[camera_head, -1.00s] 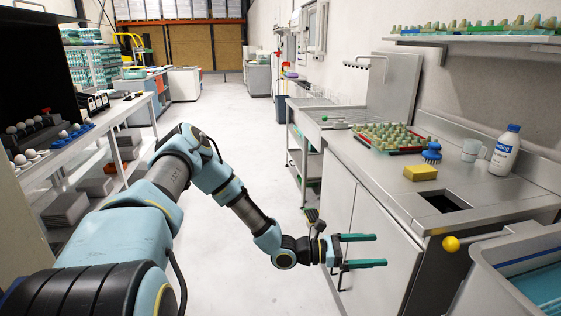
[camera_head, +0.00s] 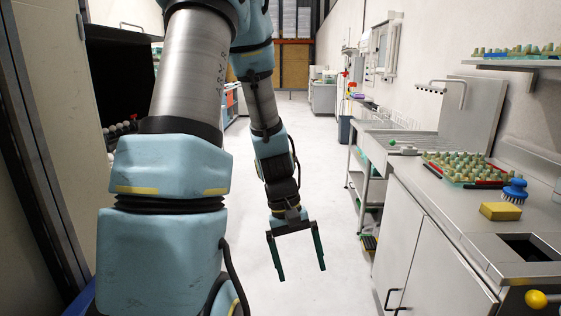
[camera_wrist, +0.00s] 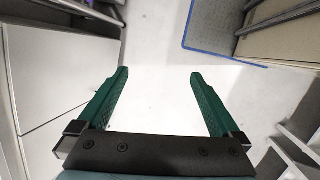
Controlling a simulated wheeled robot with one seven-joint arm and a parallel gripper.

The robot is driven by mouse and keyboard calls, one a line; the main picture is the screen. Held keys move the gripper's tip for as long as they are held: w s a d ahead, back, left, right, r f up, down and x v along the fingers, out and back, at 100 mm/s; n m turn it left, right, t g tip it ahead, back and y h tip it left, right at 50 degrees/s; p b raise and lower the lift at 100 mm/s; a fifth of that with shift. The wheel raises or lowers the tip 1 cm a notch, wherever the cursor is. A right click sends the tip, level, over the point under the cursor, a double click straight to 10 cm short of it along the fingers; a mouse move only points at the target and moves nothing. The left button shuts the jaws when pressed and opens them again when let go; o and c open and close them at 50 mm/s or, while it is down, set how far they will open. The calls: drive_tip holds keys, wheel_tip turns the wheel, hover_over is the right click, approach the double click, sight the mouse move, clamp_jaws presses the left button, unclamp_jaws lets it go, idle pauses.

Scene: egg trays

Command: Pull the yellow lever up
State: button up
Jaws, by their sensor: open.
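A yellow ball-shaped knob (camera_head: 536,299), which looks like the end of the yellow lever, is at the lower right edge of the head view, on the front of the steel counter. The rest of the lever is cut off or hidden. My gripper (camera_head: 302,273) hangs over the white floor in the middle, well to the left of the knob, fingers pointing down. It is open and empty. In the wrist view my gripper (camera_wrist: 159,73) shows two green fingers wide apart with only floor between them. The knob is not in the wrist view.
The steel counter (camera_head: 463,232) lines the right side, with a yellow sponge (camera_head: 500,211), a blue brush (camera_head: 514,191) and an egg tray (camera_head: 447,175) on it. A dark cabinet stands at the left. The floor (camera_head: 330,190) between is clear.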

drive_tip(key=a+r+m+t+y, duration=0.2)
drive_tip(key=a+r+t, duration=0.2)
drive_tip(key=a+r, duration=0.4)
drive_tip(key=a, duration=0.3)
drive_tip(key=shift+w+y, duration=0.3)
drive_tip(key=shift+w, duration=0.1)
